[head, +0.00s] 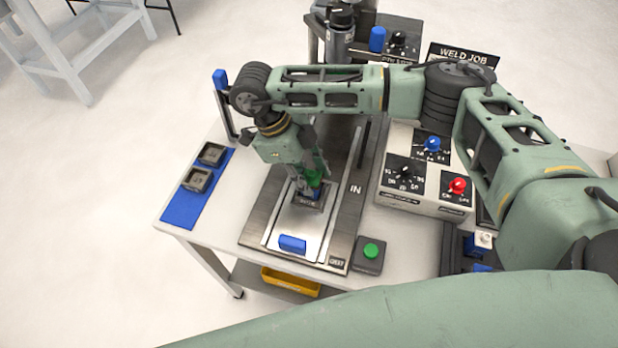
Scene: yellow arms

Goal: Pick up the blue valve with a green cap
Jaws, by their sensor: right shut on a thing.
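My right gripper (312,172) reaches down over the metal plate of the fixture in the middle of the table. It is shut on the blue valve with a green cap. The green cap (314,178) shows between the fingers, and a little blue shows below it. The valve is at a small dark labelled holder (307,203) on the plate. The fingers hide much of the valve, so I cannot tell whether it is seated in the holder or just above it. My left gripper is not in view.
A blue block (292,243) lies at the plate's front. A blue mat (181,212) with two dark trays is at the left. A green button (371,251) and a control panel (425,205) with blue, black and red knobs stand at the right. A yellow bin (290,283) is below the table.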

